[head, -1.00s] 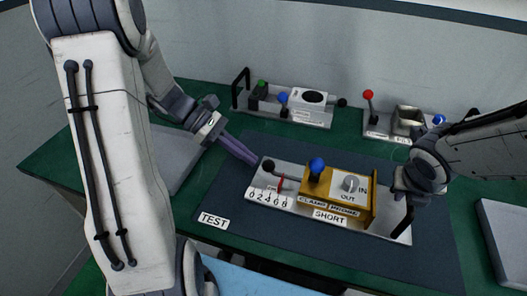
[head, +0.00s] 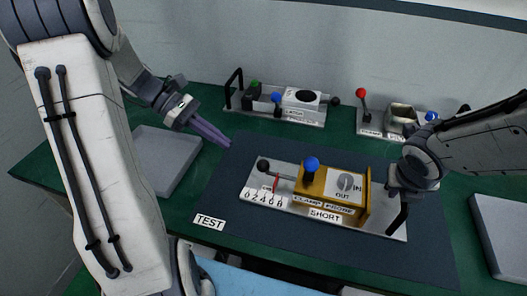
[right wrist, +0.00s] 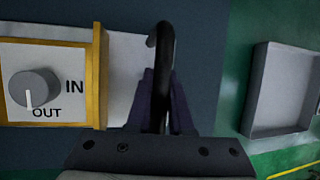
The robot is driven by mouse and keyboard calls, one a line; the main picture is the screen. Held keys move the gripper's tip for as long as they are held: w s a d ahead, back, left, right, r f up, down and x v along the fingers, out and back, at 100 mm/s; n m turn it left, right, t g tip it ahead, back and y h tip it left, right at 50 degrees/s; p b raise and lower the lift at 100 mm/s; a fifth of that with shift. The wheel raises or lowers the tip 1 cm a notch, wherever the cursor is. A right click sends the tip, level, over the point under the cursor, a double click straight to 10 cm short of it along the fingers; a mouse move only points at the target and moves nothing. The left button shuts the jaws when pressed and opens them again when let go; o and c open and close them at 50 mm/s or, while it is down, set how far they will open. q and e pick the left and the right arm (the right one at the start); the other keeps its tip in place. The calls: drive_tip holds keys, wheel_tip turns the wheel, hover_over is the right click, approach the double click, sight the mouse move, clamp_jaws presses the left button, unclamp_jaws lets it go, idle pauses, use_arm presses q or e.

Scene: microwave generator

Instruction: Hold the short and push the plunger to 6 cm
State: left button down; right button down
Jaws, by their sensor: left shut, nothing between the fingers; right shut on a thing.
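The short (head: 330,193) is a brass block on a pale base plate, labelled SHORT, lying on the dark TEST mat. Its plunger has a black ball knob (head: 263,165) at the left end. A red pointer (head: 276,184) stands over the 0-to-8 scale (head: 265,199), around the 6; the exact reading is too small to tell. My left gripper (head: 229,143) is shut and empty, up and left of the knob, apart from it. My right gripper (right wrist: 160,100) is shut on the black handle (right wrist: 160,55) at the plate's right end, also visible in the head view (head: 399,220).
A blue-knobbed clamp lever (head: 312,164) rises from the block. The dial (right wrist: 34,88) has its mark toward OUT. Two other fixtures (head: 280,105) (head: 392,122) stand at the back. Grey trays (head: 165,160) (head: 503,232) lie left and right. The mat's front is clear.

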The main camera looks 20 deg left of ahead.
use_arm(q)
drive_tip(key=shift+v, duration=1.85)
use_arm(e)
drive_tip(key=shift+f, duration=0.1)
drive_tip(key=c, duration=0.7)
unclamp_jaws()
drive_tip(key=shift+c, duration=0.2)
